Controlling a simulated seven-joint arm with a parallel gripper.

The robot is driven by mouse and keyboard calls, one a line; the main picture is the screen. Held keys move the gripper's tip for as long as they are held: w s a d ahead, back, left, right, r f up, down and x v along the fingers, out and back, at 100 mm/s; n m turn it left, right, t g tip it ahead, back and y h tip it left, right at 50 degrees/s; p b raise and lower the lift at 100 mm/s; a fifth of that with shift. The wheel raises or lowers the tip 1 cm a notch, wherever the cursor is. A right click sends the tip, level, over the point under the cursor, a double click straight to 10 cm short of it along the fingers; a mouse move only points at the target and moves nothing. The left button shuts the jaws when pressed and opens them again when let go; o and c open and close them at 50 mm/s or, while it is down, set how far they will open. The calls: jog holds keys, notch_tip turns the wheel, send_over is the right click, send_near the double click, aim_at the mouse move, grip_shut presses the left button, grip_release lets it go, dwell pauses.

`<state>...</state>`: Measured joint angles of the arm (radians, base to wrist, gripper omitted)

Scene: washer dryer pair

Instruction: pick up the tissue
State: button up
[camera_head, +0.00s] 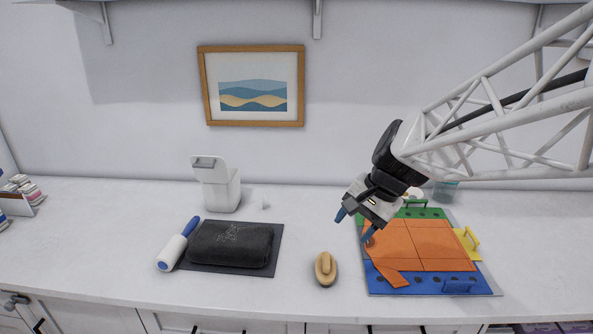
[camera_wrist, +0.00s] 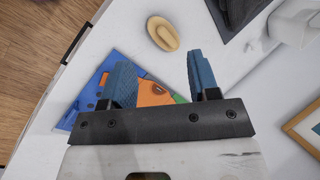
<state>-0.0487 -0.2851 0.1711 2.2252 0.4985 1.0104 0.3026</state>
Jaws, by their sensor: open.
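A small white thing (camera_head: 264,202) stands on the counter just right of the white lidded bin. It may be the tissue, but it is too small to tell. No other clear tissue shows; the area behind my gripper is partly hidden. My gripper (camera_head: 354,225) is open and empty, its blue fingers above the left part of the folding board, well to the right of the small white thing. The wrist view also shows my open gripper (camera_wrist: 158,75) with nothing between its fingers.
The white bin (camera_head: 218,190) has its lid raised. A dark folded cloth (camera_head: 230,246) lies on a dark mat (camera_head: 278,229) beside a lint roller (camera_head: 174,250). A brush (camera_head: 326,268) sits left of the colourful folding board (camera_head: 420,245).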

jog(key=w+a+f+m+y, duration=0.25)
jog(key=w+a, duration=0.25)
jog(key=w, duration=0.4)
jog(key=w+a+f+m+y, duration=0.25)
jog(key=w+a, duration=0.25)
jog(key=w, duration=0.4)
jog(key=m+y, duration=0.4)
jog(key=m, duration=0.4)
send_near(266, 199)
jog(key=x, duration=0.5)
jog(key=shift+w, duration=0.2)
jog(key=shift+f, duration=0.1)
jog(key=shift+x, duration=1.25)
jog(key=shift+w+x, duration=0.15)
jog(key=shift+x, duration=1.15)
jog(key=shift+w+x, duration=0.15)
jog(key=shift+x, duration=1.15)
jog(key=c, duration=1)
